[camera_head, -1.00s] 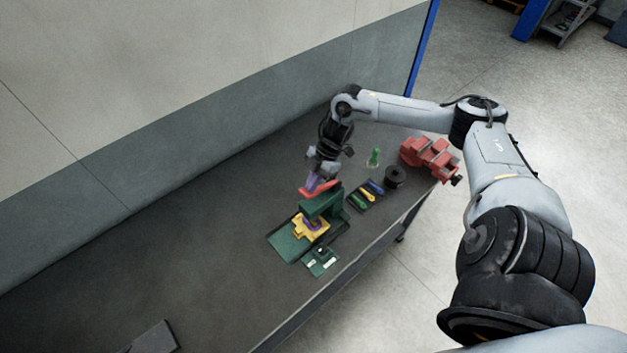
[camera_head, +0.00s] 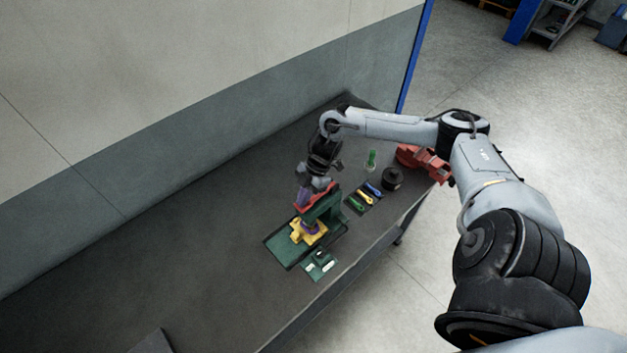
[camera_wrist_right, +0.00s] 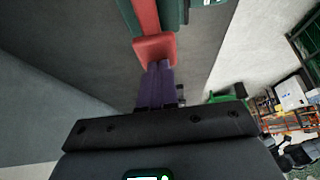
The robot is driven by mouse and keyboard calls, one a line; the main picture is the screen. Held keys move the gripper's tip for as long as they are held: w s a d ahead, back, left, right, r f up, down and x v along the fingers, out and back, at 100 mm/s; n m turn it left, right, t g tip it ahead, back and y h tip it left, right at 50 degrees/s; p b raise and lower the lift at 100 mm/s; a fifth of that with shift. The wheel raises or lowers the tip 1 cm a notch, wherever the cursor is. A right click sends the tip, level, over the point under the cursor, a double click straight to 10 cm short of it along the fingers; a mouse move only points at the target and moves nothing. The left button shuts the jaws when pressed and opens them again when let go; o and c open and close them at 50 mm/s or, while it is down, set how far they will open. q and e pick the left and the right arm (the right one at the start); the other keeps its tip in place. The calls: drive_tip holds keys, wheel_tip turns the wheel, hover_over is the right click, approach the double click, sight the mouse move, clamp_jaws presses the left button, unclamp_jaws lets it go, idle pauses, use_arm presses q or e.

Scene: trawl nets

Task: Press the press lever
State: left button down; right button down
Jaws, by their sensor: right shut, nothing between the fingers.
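The green press (camera_head: 325,207) stands on the dark bench with its red lever (camera_head: 316,194) on top. A yellow piece (camera_head: 298,232) with a purple part (camera_head: 312,228) sits at the press base. My right gripper (camera_head: 301,204) is shut and empty at the free end of the lever. In the right wrist view, the purple fingers (camera_wrist_right: 157,68) are together against the red pad at the end of the lever (camera_wrist_right: 154,47), seemingly touching it. My left gripper is not in view.
Beside the press are a small green plate (camera_head: 319,266), a dark tray of coloured tools (camera_head: 356,203), a black round spool (camera_head: 392,178), a green bottle-like item (camera_head: 371,159) and a red vise (camera_head: 425,162). The bench's left part (camera_head: 180,250) is mostly clear.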

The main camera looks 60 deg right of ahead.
drive_tip(key=shift+s+f, duration=0.15)
drive_tip(key=shift+f, duration=0.45)
drive_tip(key=shift+r+p, duration=0.45)
wheel_tip(320, 180, up, 5)
drive_tip(key=p, duration=0.4)
wheel_tip(320, 180, up, 9)
drive_tip(key=b, duration=0.3)
drive_tip(key=shift+d+r, duration=0.15)
